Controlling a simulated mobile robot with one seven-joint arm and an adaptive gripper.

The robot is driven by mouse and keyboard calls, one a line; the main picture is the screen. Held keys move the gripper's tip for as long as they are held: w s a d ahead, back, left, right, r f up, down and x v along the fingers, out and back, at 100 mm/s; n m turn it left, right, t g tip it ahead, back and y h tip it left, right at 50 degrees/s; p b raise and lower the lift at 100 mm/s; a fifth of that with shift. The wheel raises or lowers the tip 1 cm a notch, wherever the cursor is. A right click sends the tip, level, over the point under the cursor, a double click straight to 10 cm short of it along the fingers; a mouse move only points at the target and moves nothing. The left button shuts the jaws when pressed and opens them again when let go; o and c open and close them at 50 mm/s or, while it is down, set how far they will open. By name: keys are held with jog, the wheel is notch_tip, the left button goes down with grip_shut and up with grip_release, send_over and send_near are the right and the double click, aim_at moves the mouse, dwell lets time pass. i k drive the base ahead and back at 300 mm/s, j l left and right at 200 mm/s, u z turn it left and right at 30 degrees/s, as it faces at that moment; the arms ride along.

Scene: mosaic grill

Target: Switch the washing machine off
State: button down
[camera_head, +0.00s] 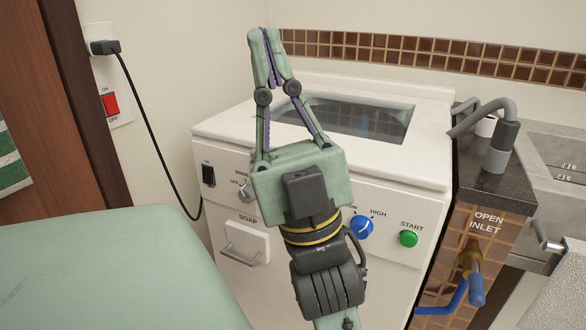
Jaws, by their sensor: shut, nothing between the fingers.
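The white washing machine (214,131) stands in the middle, with a dark glass window in its lid. On its front are a black rocker switch (208,176) marked ON at the left, a grey knob (246,190) partly hidden by my gripper, a blue knob (361,227) with HIGH beside it, and a green START button (408,239). A soap drawer (246,243) sits below the grey knob. My gripper (263,34) is shut and empty, pointing up in front of the machine, its body covering part of the panel. I cannot tell the rocker switch's position.
A red wall switch (111,105) marked ON and OFF and a plug (105,47) with a black cord are on the wall at left. A dark counter with a grey tap (496,146) and a blue-handled inlet valve (476,285) is at right. A brown door frame edges the left.

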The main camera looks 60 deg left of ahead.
aim_at(207, 172)
jog(key=u, duration=1.55)
